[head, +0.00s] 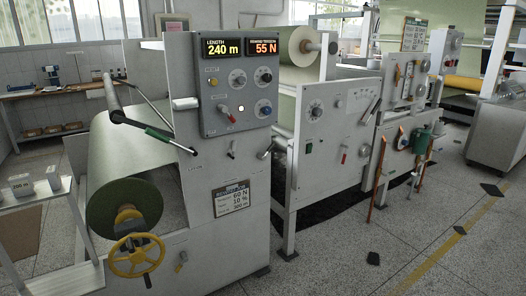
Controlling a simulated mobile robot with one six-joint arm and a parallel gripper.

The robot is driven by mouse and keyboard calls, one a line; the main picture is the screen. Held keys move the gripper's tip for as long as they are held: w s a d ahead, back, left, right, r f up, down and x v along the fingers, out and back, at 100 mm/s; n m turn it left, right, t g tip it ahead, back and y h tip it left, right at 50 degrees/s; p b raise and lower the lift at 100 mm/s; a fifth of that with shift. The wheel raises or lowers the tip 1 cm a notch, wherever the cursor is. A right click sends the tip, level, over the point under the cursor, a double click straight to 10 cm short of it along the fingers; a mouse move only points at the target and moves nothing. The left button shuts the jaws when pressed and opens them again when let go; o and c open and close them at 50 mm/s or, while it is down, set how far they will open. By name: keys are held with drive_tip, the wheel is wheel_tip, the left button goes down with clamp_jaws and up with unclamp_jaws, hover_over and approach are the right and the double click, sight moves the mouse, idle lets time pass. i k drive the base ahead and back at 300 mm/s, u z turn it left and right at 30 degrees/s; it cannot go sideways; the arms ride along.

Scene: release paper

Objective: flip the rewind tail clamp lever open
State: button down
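The grey machine cabinet (238,178) stands left of centre, with a large green paper roll (128,192) at its left side. No readable label marks the tail clamp lever, so I cannot tell which lever it is. A dark bar with a green grip (160,134) slopes down across the roll to the cabinet. A small dark lever (232,149) sits below the display panel, and a pale-handled lever (267,151) sits at the cabinet's right edge. A small yellowish lever (181,261) is low on the front, right of the yellow handwheel (136,255). My gripper is not in view.
The display panel (238,85) reads 240 m and 55 N. A white side table (38,205) with small blocks stands at the left edge. More machine cabinets (333,130) continue to the right. The speckled floor (400,240) at front right is open, with some dark patches.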

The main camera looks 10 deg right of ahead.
sight(263, 158)
drive_tip(key=i, duration=0.55)
drive_tip(key=z, duration=0.05)
drive_tip(key=k, duration=1.35)
drive_tip(key=u, duration=0.05)
drive_tip(key=i, duration=1.1)
drive_tip(key=u, duration=0.75)
drive_tip(key=i, duration=0.5)
drive_tip(key=u, duration=0.25)
